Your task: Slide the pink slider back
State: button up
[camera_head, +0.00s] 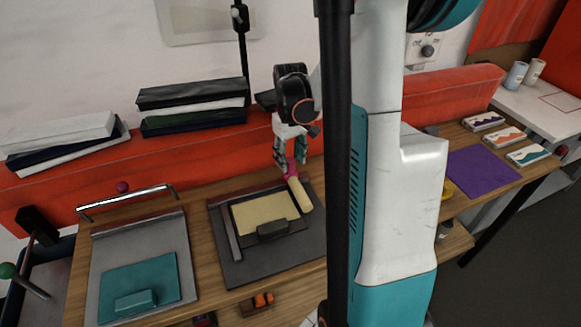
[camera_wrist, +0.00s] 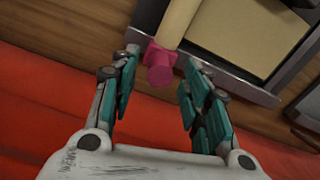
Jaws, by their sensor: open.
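The pink slider (camera_head: 290,170) is a small knob at the back end of a cream bar (camera_head: 300,194), which lies along the right side of a dark grey press plate (camera_head: 262,262). My gripper (camera_head: 290,152) is above and behind the slider, pointing down. In the wrist view the pink slider (camera_wrist: 160,68) sits between the fingertips of my open gripper (camera_wrist: 160,74), with a gap showing on both sides. The cream bar (camera_wrist: 178,20) runs away from it there. Part of the slider is hidden by the fingers in the head view.
The plate carries a cream sheet (camera_head: 262,212) and a black handle (camera_head: 272,230). A grey tray (camera_head: 106,247) with a teal block (camera_head: 135,302) is at left. A red ledge (camera_head: 215,155) runs behind the wooden table. A purple mat (camera_head: 482,170) lies at right.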

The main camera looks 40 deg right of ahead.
jog(key=shift+f+b, duration=0.3)
jog(key=shift+f, duration=1.05)
jog(key=shift+c, duration=0.3)
grip_shut()
jog(key=shift+s+d, duration=0.2)
jog(key=shift+d, duration=0.25)
jog(key=shift+s+d, duration=0.2)
jog(key=shift+d, duration=0.25)
grip_release()
jog(key=shift+o, duration=0.3)
jog(key=r, duration=0.2)
jog(key=w+r, duration=0.1)
jog(key=r, duration=0.2)
jog(key=shift+w+d+r, duration=0.3)
jog(key=shift+d, duration=0.05)
notch_tip(320, 180, up, 6)
jog(key=s, duration=0.1)
jog(key=shift+s+a+r, duration=0.25)
jog(key=shift+s+a, duration=0.05)
jog(key=shift+a, duration=0.15)
